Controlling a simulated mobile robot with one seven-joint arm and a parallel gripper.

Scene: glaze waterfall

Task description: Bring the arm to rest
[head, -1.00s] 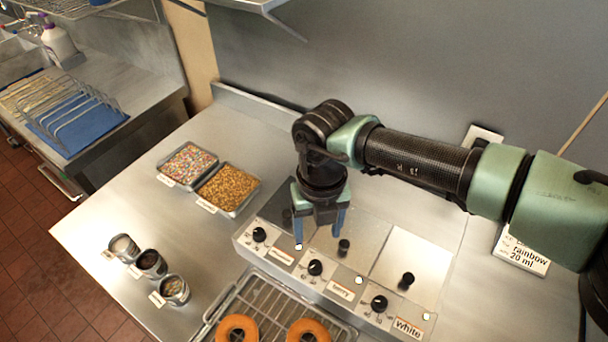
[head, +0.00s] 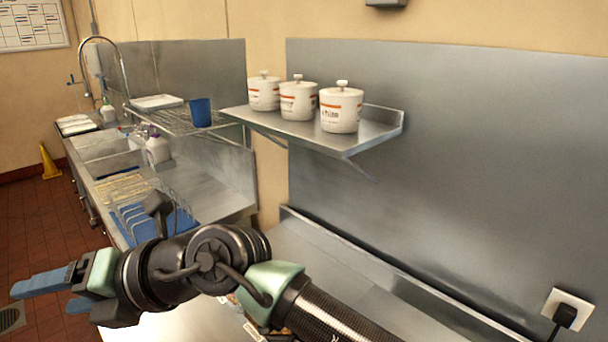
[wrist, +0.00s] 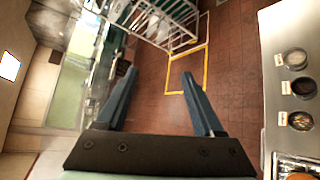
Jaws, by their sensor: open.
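My gripper (head: 42,292) is at the lower left of the head view, pointing left, with blue fingers. The arm reaches to it from the bottom of the picture, above the steel counter. In the wrist view my gripper (wrist: 157,82) shows two blue fingers spread apart with nothing between them. Beyond them is the red tiled floor. My gripper is open, empty and clear of every object.
Three white lidded jars (head: 298,99) stand on a wall shelf (head: 375,132). Small cups (wrist: 302,88) stand on the counter (wrist: 275,45) at right in the wrist view. The floor (wrist: 150,75) has yellow markings.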

